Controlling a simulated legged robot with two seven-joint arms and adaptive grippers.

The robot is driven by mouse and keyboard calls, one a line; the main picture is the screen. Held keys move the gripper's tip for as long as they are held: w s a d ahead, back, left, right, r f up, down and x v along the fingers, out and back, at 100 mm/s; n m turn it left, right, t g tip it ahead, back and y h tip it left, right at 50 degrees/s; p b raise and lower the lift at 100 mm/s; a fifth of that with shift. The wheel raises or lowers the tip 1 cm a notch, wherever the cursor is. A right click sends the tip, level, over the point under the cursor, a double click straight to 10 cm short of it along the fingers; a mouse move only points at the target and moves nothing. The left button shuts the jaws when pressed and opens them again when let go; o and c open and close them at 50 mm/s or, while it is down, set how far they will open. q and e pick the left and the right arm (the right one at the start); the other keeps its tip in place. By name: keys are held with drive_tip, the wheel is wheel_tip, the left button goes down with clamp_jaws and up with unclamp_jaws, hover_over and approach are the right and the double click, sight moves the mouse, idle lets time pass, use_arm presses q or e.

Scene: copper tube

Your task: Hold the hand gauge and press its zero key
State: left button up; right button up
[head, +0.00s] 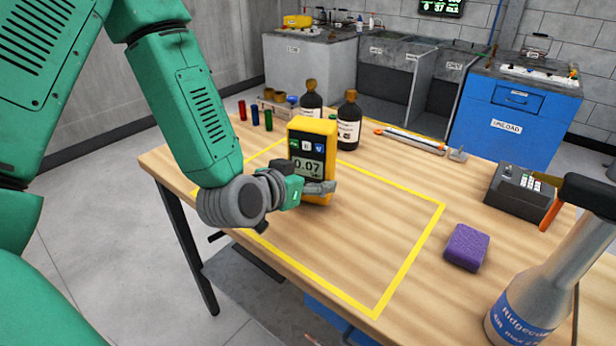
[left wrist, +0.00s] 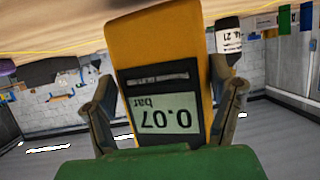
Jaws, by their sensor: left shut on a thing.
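The hand gauge (head: 312,150) is a yellow handheld block with a dark face, standing upright on the table inside the yellow outline. Its screen reads 0.07, with "bar" legible in the left wrist view, where the gauge (left wrist: 158,45) appears upside down. Above the screen is a row of green, white and blue keys (head: 307,146); their labels are too small to read. My left gripper (head: 318,188) is shut on the lower part of the gauge, one finger on each side in the left wrist view (left wrist: 165,105). My right gripper is not in view.
Two dark bottles (head: 348,122) and small coloured cylinders (head: 254,114) stand behind the gauge. The table (head: 370,235) is clear right of the gauge.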

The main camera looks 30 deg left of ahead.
use_arm(q)
drive_tip(key=shift+f+b, duration=0.45)
drive_tip(key=shift+f, duration=0.2)
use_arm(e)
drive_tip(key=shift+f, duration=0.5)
use_arm(q)
drive_tip(key=shift+f, duration=0.15)
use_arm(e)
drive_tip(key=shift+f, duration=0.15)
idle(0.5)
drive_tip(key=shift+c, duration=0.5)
use_arm(q)
drive_tip(key=shift+s+f, duration=0.1)
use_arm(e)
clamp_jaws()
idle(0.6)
